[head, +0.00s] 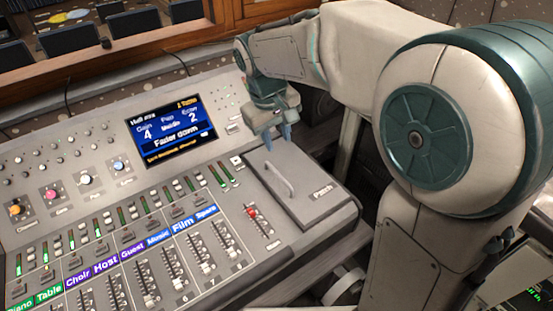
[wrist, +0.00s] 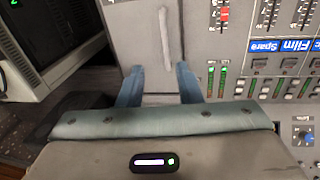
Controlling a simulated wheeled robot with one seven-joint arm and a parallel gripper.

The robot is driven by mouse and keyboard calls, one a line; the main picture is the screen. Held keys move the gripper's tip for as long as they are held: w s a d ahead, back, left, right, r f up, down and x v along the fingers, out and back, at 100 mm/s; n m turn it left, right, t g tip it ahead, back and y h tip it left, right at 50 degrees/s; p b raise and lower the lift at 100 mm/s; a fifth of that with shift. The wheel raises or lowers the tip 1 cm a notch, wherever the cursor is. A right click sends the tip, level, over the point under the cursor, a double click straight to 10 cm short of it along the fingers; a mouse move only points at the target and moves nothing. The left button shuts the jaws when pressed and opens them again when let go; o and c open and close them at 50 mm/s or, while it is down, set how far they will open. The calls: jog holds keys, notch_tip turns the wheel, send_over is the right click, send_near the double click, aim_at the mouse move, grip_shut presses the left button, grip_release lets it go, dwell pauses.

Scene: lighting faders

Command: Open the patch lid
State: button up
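The patch lid (head: 306,197) is a flat grey panel marked "Patch" at the right end of the mixing console, and it lies closed. Its pale bar handle (head: 279,181) stands on the left part of the lid. In the wrist view the lid (wrist: 137,38) is at top centre with the handle (wrist: 164,38) running up and down. My gripper (head: 279,140) is above the console just behind the lid's far edge. In the wrist view its two blue fingers (wrist: 158,72) are spread apart with nothing between them, short of the handle.
The console has a lit screen (head: 166,129) reading "Fader down" and several labelled fader strips. A red fader (head: 252,212) sits just left of the lid. A grey boxy device (wrist: 45,45) stands beside the console in the wrist view. A wooden-framed window (head: 110,50) is behind.

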jog(key=w+a, duration=0.1)
jog(key=a, duration=0.1)
send_near(278, 174)
jog(key=shift+n, duration=0.3)
jog(key=f, duration=0.5)
jog(key=d+f, duration=0.1)
jog(key=f, duration=0.1)
jog(key=shift+w+f+p, duration=0.3)
jog(key=shift+w, duration=0.1)
grip_shut()
